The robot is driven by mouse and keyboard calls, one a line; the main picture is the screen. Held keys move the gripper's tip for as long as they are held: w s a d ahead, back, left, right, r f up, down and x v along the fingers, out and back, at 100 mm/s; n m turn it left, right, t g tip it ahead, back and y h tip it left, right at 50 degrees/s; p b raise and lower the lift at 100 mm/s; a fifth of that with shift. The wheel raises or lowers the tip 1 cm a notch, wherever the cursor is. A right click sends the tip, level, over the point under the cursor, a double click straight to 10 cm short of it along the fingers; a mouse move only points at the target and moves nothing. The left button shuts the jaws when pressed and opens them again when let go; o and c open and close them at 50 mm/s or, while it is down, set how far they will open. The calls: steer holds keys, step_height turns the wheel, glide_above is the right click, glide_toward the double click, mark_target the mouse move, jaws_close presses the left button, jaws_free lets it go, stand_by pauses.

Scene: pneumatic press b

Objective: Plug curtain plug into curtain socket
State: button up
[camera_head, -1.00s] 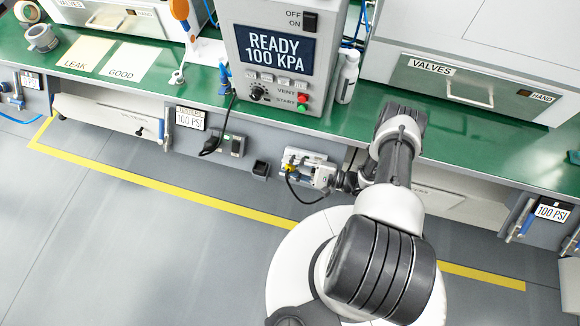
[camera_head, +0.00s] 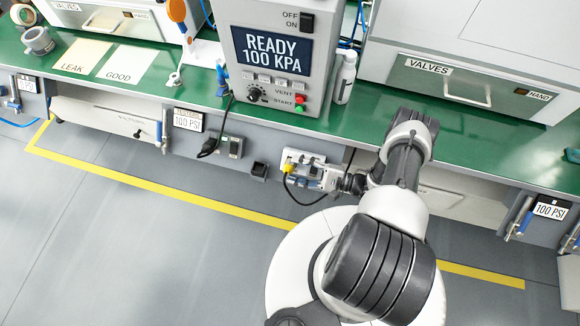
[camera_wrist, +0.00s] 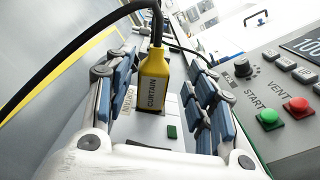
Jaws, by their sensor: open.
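The curtain plug (camera_wrist: 153,82) is a yellow block labelled CURTAIN with a black cable, in the middle of the wrist view. In the head view, the yellow plug (camera_head: 288,167) sits at a white panel (camera_head: 302,157) under the bench edge. The plug appears seated at the panel, where the curtain socket is hidden behind it. A partly covered label (camera_wrist: 128,103) shows beside it. My gripper (camera_head: 308,175) is beside the panel. In the wrist view its blue-padded fingers are spread on both sides of the plug, with gaps, holding nothing.
The plug's black cable (camera_wrist: 75,45) loops across the upper left of the wrist view. The press control box (camera_head: 270,60) stands on the green bench above. A black plug (camera_head: 207,148) sits at another outlet to the left. Open floor (camera_head: 120,240) lies in front.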

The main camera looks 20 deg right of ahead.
steer(key=v, duration=0.8)
steer(key=shift+s+d, duration=0.25)
steer(key=shift+d, duration=0.05)
steer(key=w+a+r+n+g+h, duration=0.2)
steer(key=r+n+g, duration=0.35)
steer(key=r, duration=0.85)
steer(key=w+a+r+n+g+h, duration=0.15)
steer(key=w+r+n+g, duration=0.35)
steer(key=r, duration=0.9)
steer(key=s+a+r+n+t+h, duration=0.2)
steer(key=s+a+r+h, duration=0.2)
steer(key=s+r, duration=0.4)
steer(key=s+a+r+n+t+h, duration=0.2)
steer(key=s+a+r+n+h, duration=0.1)
steer(key=s+r+h, duration=0.4)
steer(key=shift+s+a+r+t, duration=0.45)
steer(key=shift+s+r, duration=0.7)
steer(key=shift+r, duration=1.1)
steer(key=shift+c, duration=0.5)
